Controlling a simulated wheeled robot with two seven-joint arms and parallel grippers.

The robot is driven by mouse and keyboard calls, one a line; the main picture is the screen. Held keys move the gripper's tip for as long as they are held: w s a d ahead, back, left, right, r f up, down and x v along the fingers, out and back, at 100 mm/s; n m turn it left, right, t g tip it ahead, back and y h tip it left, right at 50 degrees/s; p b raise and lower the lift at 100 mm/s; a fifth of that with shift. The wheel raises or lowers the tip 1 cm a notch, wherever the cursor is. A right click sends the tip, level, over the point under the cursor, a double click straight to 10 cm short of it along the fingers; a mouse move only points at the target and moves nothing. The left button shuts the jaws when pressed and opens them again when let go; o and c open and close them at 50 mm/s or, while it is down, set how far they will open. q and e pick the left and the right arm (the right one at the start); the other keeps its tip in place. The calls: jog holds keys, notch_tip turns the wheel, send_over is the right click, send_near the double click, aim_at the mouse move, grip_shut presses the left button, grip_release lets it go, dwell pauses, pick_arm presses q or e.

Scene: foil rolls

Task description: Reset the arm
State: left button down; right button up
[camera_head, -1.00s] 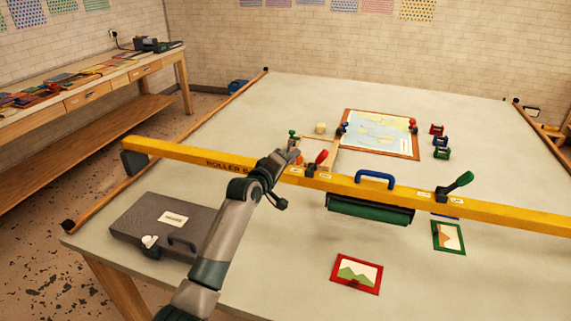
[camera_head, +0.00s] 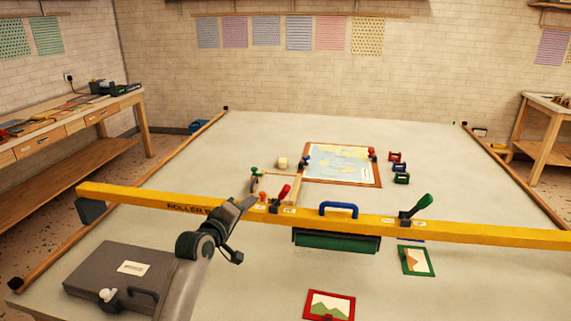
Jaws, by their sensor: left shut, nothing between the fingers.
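My left arm comes in from the lower left, and its gripper (camera_head: 246,203) is at the yellow roller bar (camera_head: 365,219), a little left of the red lever (camera_head: 283,192). The gripper's fingers are shut with nothing between them. It overlaps the bar in the picture; I cannot tell whether it touches. My right gripper is out of view. The bar spans the big pale table (camera_head: 220,150) and carries a blue handle (camera_head: 338,208), a green lever (camera_head: 421,203) and a green roller (camera_head: 335,242) underneath.
A grey case (camera_head: 120,273) lies at the table's left front. A red-framed picture (camera_head: 330,305) and a green-framed one (camera_head: 416,260) lie in front of the bar. A framed map (camera_head: 342,162) and small coloured rolls (camera_head: 398,168) lie behind it.

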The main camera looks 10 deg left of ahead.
pick_arm(q)
jog(key=s+f+m+g, duration=0.2)
jog(key=s+f, duration=0.5)
jog(key=s, duration=0.2)
jog(key=s+d+f+m+g+y, duration=0.1)
jog(key=s+f+m+g, duration=0.1)
jog(key=s+f, duration=0.6)
jog(key=s+d+f+m+g, duration=0.1)
jog(key=s+f+m+g, duration=0.1)
jog(key=s+f, duration=0.6)
jog(key=shift+s+m+g+y, duration=0.4)
jog(key=shift+s, duration=0.4)
jog(key=s+a+f+m+g+y, duration=0.1)
jog(key=s+f+m+g, duration=0.15)
jog(key=s, duration=1.15)
jog(key=s+a+f+m+g+y, duration=0.1)
jog(key=s+f+m+g, duration=0.15)
jog(key=s, duration=1.25)
notch_tip(320, 180, down, 29)
jog(key=g+b, duration=0.2)
jog(key=s+a+f+g+b, duration=0.1)
jog(key=s+a+f+b, duration=0.1)
jog(key=s+f, duration=1.6)
notch_tip(320, 180, down, 3)
jog(key=shift+s+a+f, duration=0.1)
jog(key=shift+s+a, duration=0.3)
jog(key=shift+a, duration=0.3)
